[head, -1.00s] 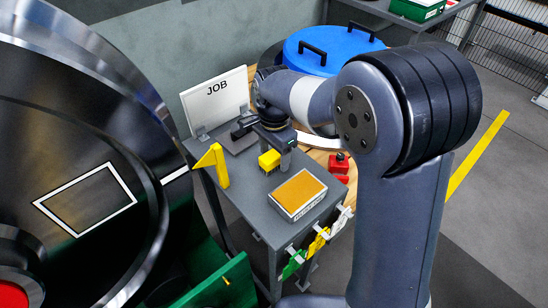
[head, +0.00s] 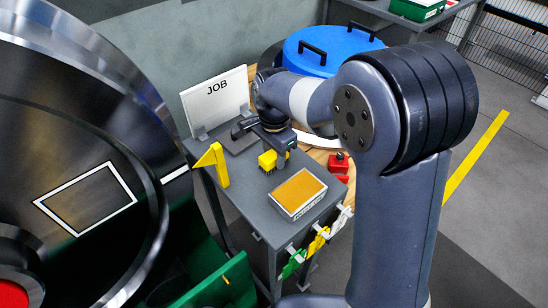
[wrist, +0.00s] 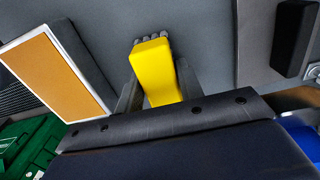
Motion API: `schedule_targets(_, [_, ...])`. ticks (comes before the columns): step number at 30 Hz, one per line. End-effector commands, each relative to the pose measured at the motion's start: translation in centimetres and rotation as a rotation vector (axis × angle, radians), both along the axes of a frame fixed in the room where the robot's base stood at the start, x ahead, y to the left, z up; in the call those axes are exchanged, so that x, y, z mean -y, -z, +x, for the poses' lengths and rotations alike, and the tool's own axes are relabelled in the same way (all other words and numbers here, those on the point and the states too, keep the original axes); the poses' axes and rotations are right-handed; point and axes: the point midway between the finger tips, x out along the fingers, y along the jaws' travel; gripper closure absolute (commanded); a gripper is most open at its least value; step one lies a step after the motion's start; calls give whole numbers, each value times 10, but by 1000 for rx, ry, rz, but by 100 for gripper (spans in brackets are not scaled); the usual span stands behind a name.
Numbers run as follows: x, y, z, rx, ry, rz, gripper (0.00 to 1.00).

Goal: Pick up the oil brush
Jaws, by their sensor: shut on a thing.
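The oil brush (head: 267,161) has a yellow block body with dark bristles beneath it. It is on or just above the grey cart top, left of my gripper's wrist in the head view. In the wrist view the yellow brush (wrist: 153,68) sits between the two grey fingers, bristle ends showing past its far end. My gripper (head: 279,157) is shut on it; its fingers also show in the wrist view (wrist: 158,88). Whether the bristles touch the cart top is hard to tell.
The grey cart (head: 240,187) holds an orange-topped tray (head: 294,214), a yellow triangular marker (head: 220,165) and a JOB board (head: 214,103). A red object (head: 339,164) and a blue-lidded drum (head: 330,52) are behind. The large wheel (head: 90,130) stands at left.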

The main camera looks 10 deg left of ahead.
Motion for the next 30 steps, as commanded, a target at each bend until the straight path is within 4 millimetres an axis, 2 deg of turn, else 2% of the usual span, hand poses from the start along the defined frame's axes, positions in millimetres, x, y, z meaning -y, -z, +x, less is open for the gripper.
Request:
schedule_targets(4, [0, -2, 0, 1, 0, 1, 87])
schedule_targets(7, [0, -12, 1, 3, 0, 2, 87])
schedule_targets(15, [0, -65, 1, 5, 0, 2, 87])
schedule_targets(21, [0, -93, 0, 2, 0, 1, 87])
schedule_targets(30, [0, -101, 0, 0, 0, 0, 87])
